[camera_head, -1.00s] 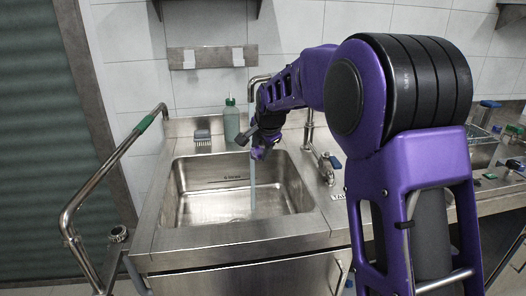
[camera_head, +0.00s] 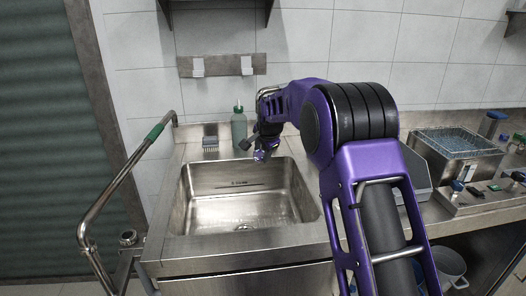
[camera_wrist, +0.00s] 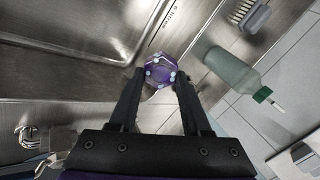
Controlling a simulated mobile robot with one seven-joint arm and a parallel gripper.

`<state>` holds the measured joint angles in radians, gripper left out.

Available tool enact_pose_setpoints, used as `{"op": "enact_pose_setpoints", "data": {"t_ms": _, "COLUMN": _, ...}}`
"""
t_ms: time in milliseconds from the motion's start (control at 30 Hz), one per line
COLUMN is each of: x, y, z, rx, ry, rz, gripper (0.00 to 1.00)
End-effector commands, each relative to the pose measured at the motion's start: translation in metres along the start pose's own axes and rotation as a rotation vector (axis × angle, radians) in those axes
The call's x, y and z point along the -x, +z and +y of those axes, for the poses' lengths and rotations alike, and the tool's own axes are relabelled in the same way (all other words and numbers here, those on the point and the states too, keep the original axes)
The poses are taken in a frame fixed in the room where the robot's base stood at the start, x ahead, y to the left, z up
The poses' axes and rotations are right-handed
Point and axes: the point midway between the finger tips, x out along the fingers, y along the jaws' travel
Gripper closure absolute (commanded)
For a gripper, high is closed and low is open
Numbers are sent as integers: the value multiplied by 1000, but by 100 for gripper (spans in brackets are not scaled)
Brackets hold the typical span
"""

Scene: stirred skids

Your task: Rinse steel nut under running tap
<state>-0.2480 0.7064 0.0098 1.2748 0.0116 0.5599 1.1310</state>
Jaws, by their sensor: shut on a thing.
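The nut (camera_wrist: 160,72) is a small hexagonal piece, purplish and shiny with bright spots in the wrist view. My gripper (camera_wrist: 159,80) is shut on it, with one dark finger at each side. In the head view my gripper (camera_head: 260,151) holds the nut (camera_head: 262,156) above the back of the steel sink basin (camera_head: 205,213), near its rear rim. My arm hides most of the tap, and I see no water stream. The basin looks empty, with its drain at the bottom.
A green bottle (camera_head: 239,129) and a brush (camera_head: 210,137) stand behind the sink. A bent rail (camera_head: 104,205) runs along the left. At right are a wire-topped bin (camera_head: 455,147) and a tray of small items (camera_head: 480,197).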

Motion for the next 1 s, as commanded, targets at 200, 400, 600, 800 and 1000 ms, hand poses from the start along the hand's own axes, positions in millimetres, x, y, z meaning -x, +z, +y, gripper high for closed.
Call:
{"op": "enact_pose_setpoints", "data": {"t_ms": 200, "x": 0, "y": 0, "z": 0, "rx": 0, "ry": -1, "rz": 0, "gripper": 100}}
{"op": "enact_pose_setpoints", "data": {"t_ms": 400, "x": 0, "y": 0, "z": 0, "rx": 0, "ry": -1, "rz": 0, "gripper": 100}}
{"op": "enact_pose_setpoints", "data": {"t_ms": 600, "x": -1, "y": -3, "z": -2, "rx": 0, "ry": -1, "rz": 0, "gripper": 100}}
{"op": "enact_pose_setpoints", "data": {"t_ms": 800, "x": -2, "y": -5, "z": -2, "rx": 1, "ry": -1, "rz": 0, "gripper": 100}}
{"op": "enact_pose_setpoints", "data": {"t_ms": 1000, "x": -2, "y": -5, "z": -2, "rx": 0, "ry": -1, "rz": 0, "gripper": 100}}
